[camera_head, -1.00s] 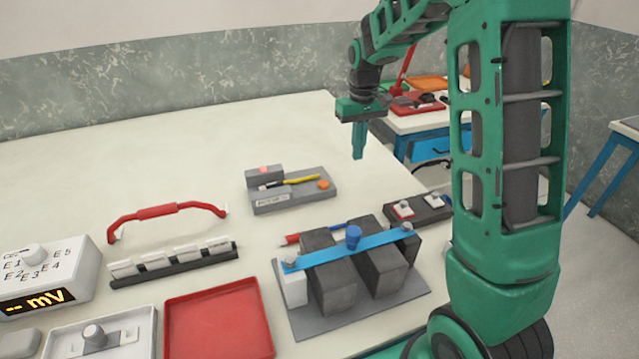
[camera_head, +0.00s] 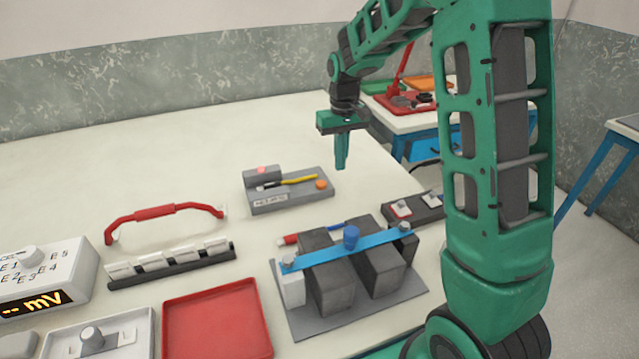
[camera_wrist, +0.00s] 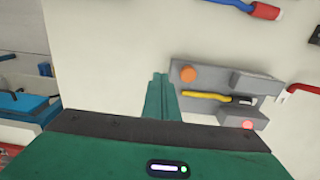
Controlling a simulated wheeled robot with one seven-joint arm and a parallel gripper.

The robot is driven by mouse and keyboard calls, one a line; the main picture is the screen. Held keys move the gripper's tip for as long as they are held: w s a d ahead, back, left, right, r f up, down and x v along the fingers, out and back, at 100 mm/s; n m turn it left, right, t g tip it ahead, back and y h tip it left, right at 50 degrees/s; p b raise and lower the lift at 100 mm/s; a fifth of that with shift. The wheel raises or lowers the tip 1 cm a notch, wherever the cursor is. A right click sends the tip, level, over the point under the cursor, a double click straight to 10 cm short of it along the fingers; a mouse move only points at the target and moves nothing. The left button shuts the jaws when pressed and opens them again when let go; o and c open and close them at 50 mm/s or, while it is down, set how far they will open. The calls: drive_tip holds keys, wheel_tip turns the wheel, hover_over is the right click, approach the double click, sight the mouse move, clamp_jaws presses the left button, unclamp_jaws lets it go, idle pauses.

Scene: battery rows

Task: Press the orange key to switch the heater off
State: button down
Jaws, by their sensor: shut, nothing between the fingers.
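The heater is a grey block (camera_head: 290,203) with a raised back part that bears a lit pinkish-red lamp (camera_head: 262,170). The orange key (camera_head: 321,184) is a round button at its right end. A yellow-handled tool (camera_head: 298,181) lies across the block. My gripper (camera_head: 341,167) is shut and empty, pointing down in the air near the orange key. In the wrist view the closed fingers (camera_wrist: 160,82) are beside the heater block, to the left of the orange key (camera_wrist: 188,74). The lamp also shows in the wrist view (camera_wrist: 247,125).
A battery holder with a blue bar (camera_head: 365,243) stands in front of the heater. A red handle (camera_head: 165,211), a rack of white pieces (camera_head: 172,265), a red tray (camera_head: 217,318) and a meter (camera_head: 40,280) stand to the left. The table behind the heater is clear.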

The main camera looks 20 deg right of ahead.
sight(321, 183)
drive_tip(key=shift+a+f, duration=0.55)
drive_tip(key=shift+a, duration=0.4)
drive_tip(key=shift+a+f, duration=0.5)
drive_tip(key=shift+a, duration=0.45)
drive_tip(key=shift+a+f, duration=0.55)
drive_tip(key=shift+a, duration=0.4)
drive_tip(key=shift+f, duration=0.15)
drive_tip(key=shift+r, duration=3)
